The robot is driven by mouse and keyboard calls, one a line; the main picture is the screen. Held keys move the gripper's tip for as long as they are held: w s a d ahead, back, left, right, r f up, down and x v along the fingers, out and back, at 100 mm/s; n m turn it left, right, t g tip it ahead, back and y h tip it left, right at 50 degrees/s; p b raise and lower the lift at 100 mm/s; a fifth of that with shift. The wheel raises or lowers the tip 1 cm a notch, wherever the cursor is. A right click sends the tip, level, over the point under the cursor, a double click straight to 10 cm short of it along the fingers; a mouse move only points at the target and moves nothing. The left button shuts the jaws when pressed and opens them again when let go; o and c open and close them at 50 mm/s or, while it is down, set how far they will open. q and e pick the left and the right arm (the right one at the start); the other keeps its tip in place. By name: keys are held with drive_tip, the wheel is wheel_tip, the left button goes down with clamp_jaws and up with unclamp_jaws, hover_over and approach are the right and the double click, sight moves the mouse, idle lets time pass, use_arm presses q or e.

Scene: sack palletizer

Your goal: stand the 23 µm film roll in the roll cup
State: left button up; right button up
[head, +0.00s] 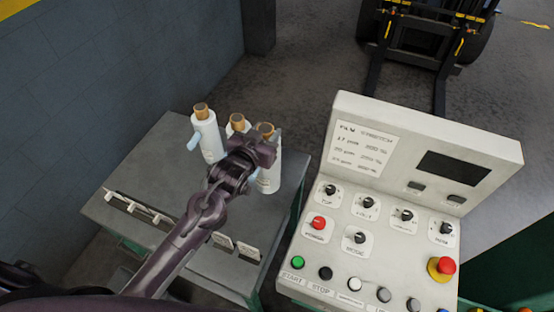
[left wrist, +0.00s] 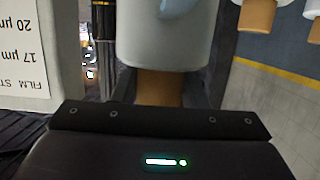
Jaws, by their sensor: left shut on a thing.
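Three white film rolls with brown cores stand at the back of the grey table. They are a left roll (head: 207,137), a middle roll (head: 238,123) and a right roll (head: 269,178). My left gripper (head: 262,143) is shut on the brown core at the top of the right roll, which looks upright. That roll (left wrist: 165,40) fills the upper middle of the left wrist view, its core (left wrist: 160,88) at the gripper. I cannot read any roll's thickness, nor tell whether the held roll touches the table. I cannot make out the roll cup. My right gripper is not in view.
A control panel (head: 340,240) with knobs and buttons stands close on the right. A wall rises behind left.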

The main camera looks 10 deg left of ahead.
use_arm(q)
drive_tip(key=r+v, duration=0.1)
drive_tip(key=v, duration=1.7)
idle(0.4)
